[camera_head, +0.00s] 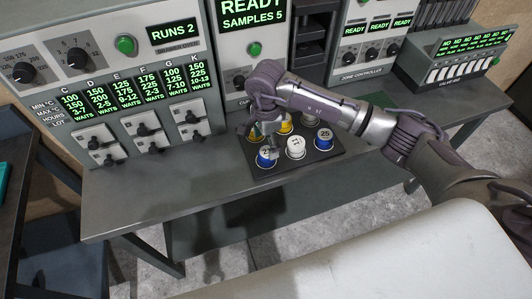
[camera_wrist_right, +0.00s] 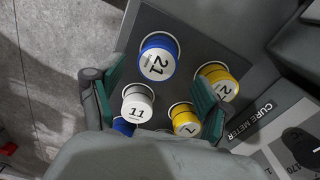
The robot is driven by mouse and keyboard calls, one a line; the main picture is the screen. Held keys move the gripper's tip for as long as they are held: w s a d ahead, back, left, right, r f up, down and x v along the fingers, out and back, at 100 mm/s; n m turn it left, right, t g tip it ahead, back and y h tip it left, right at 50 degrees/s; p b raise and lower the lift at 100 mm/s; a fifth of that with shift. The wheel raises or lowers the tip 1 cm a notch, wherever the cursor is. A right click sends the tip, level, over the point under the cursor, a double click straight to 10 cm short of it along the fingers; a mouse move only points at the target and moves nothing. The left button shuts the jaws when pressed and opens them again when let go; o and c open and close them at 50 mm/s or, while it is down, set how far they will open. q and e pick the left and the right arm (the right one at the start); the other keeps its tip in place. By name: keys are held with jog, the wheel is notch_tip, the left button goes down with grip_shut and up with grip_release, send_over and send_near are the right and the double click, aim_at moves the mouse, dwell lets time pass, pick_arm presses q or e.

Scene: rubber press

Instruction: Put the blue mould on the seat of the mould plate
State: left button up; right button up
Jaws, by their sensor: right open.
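Several moulds sit on a dark plate (camera_head: 262,177) on the grey bench. A blue mould (camera_head: 267,158) is at its front left, a white mould (camera_head: 295,148) in the middle, and another blue mould (camera_head: 324,139) marked 25 at the right. A yellow mould (camera_head: 286,124) is partly hidden by my arm. My right gripper (camera_head: 271,143) is open and points down over the plate's left part. In the right wrist view its fingers (camera_wrist_right: 155,85) stand apart, with a blue mould (camera_wrist_right: 158,57) marked 21 beyond them. Nothing is visibly held. My left gripper is not seen.
Control panels with knobs and switches (camera_head: 148,128) stand along the back of the bench. A valve box (camera_head: 455,62) is at the far right. The bench front left of the plate (camera_head: 170,195) is clear. A pale surface (camera_head: 400,255) fills the lower right.

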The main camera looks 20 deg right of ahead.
aim_at(266, 151)
notch_tip(266, 151, up, 7)
jog(key=b, duration=0.1)
jog(key=shift+f+b, duration=0.15)
jog(key=shift+b, duration=0.25)
